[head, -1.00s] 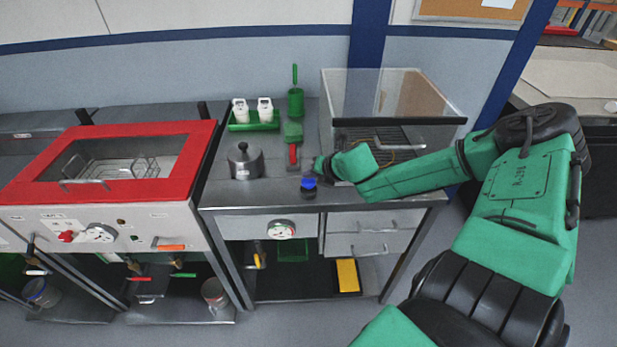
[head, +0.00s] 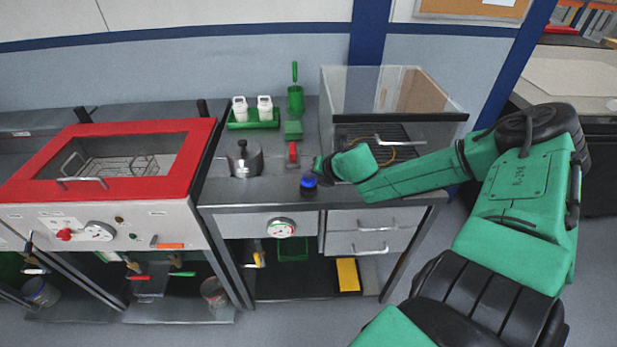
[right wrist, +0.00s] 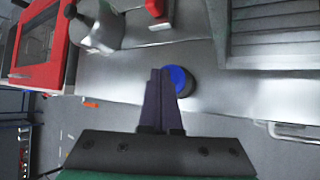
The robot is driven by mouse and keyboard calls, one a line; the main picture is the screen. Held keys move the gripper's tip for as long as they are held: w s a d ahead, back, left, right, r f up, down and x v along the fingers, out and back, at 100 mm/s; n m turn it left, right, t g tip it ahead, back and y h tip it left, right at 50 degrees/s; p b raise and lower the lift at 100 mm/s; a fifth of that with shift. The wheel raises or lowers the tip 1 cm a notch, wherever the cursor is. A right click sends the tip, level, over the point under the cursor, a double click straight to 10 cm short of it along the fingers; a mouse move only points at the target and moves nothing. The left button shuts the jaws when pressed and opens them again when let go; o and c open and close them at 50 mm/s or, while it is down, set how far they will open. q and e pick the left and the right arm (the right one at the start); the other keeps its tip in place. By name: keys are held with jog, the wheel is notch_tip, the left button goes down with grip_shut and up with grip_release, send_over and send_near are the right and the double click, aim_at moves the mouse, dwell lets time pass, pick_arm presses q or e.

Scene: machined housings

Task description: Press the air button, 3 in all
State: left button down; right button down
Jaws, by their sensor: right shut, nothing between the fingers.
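The air button is a round blue cap (head: 309,181) on a dark base, standing near the front edge of the steel bench top, left of my right gripper. It also shows in the right wrist view (right wrist: 178,80). My right gripper (right wrist: 160,72) is shut and empty; its dark fingers overlap the left part of the blue cap in that view. I cannot tell whether the fingertips touch the cap. In the head view my right gripper (head: 319,165) is small and close behind the button. My left gripper is not in view.
A clear-sided enclosure (head: 392,100) stands behind my right arm. A red-framed cabinet (head: 200,150) is at left. A dial (head: 281,228) is on the bench front below.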

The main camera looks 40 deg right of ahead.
aim_at(310, 182)
jog(key=shift+f, duration=0.35)
dwell(0.3)
jog(key=shift+r+p, duration=0.9)
jog(key=shift+r, duration=0.35)
notch_tip(310, 182, up, 5)
jog(key=p, duration=0.4)
jog(key=shift+p, duration=0.4)
